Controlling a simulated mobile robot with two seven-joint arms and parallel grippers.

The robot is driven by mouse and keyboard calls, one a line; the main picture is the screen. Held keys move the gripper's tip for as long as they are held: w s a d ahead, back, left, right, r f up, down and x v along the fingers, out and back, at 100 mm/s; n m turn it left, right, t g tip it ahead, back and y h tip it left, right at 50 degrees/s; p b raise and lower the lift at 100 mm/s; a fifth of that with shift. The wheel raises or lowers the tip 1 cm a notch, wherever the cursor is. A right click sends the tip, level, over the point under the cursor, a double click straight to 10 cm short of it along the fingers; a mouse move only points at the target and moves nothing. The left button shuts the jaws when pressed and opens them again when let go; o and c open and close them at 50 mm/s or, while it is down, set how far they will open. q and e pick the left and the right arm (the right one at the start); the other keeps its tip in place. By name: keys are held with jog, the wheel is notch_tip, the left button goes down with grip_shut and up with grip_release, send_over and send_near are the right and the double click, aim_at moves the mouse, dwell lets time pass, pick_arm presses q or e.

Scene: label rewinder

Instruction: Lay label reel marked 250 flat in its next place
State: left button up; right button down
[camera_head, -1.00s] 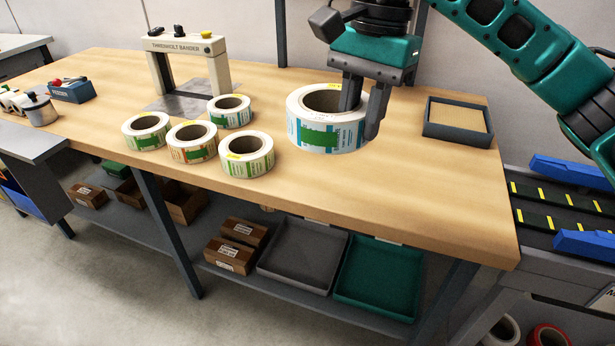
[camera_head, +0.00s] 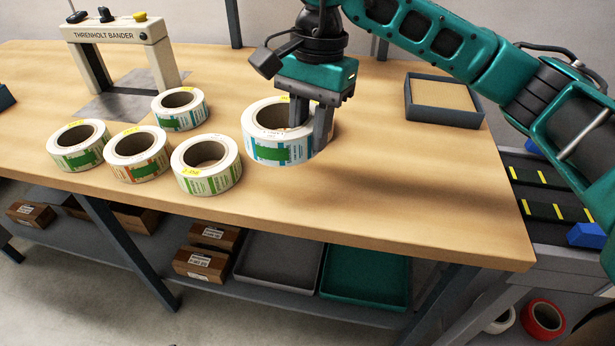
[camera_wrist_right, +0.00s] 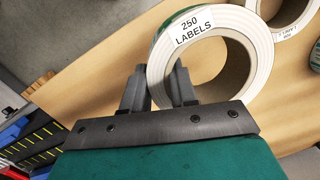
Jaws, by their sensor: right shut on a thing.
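The label reel marked 250 (camera_head: 262,146) is white with green and blue print, and it is upright on its axis, flat side up, at or just above the wooden bench (camera_head: 420,190). My right gripper (camera_head: 310,128) is shut on its wall, one finger in the core and one outside. The right wrist view shows the "250 LABELS" tag on the reel (camera_wrist_right: 237,38) and the gripper fingers (camera_wrist_right: 160,92) across its wall. Several smaller reels (camera_head: 206,183) lie flat to its left. The nearest one stands just beside it. My left gripper is not in view.
The Threnholt bander (camera_head: 115,35) stands at the back left on a metal plate. A grey tray (camera_head: 443,115) sits at the back right. Bins and brown boxes (camera_head: 207,265) are on the shelf below.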

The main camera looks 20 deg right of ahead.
notch_tip(320, 180, down, 6)
jog(key=shift+r, duration=0.1)
notch_tip(320, 180, down, 4)
jog(key=shift+b, duration=0.35)
jog(key=c, duration=0.9)
grip_release()
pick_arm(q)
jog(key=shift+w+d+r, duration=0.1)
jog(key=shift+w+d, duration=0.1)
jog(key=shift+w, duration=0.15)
pick_arm(e)
jog(key=shift+r, duration=0.1)
jog(key=r, duration=0.7)
jog(key=d+r, duration=0.1)
jog(key=r, duration=0.3)
jog(key=shift+w+d+p, duration=0.1)
jog(key=shift+w+p, duration=0.2)
jog(key=shift+p, duration=0.1)
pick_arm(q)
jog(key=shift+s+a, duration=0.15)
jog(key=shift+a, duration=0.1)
pick_arm(e)
jog(key=shift+r, duration=0.45)
